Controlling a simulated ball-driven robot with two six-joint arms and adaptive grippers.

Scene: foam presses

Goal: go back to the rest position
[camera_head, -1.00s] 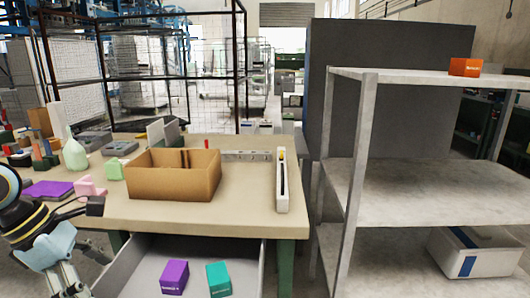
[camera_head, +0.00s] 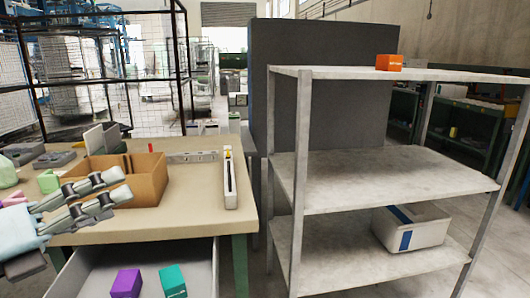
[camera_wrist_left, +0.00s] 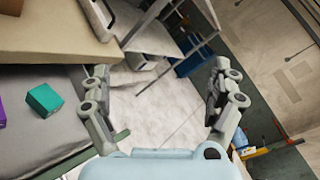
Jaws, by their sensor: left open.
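My left gripper (camera_head: 122,184) shows at the left of the head view, raised in front of the cardboard box (camera_head: 150,183) and hiding part of it. Its two fingers are apart and nothing is between them. In the left wrist view the open fingers (camera_wrist_left: 160,72) have only floor and a distant shelf behind them. My right gripper is not in view.
Below the table (camera_head: 190,212) an open drawer (camera_head: 200,262) holds a purple box (camera_head: 127,283) and a teal box (camera_head: 173,280). A grey shelf unit (camera_head: 345,185) stands right, with an orange box (camera_head: 389,62) on top and a white bin (camera_head: 412,228) low down.

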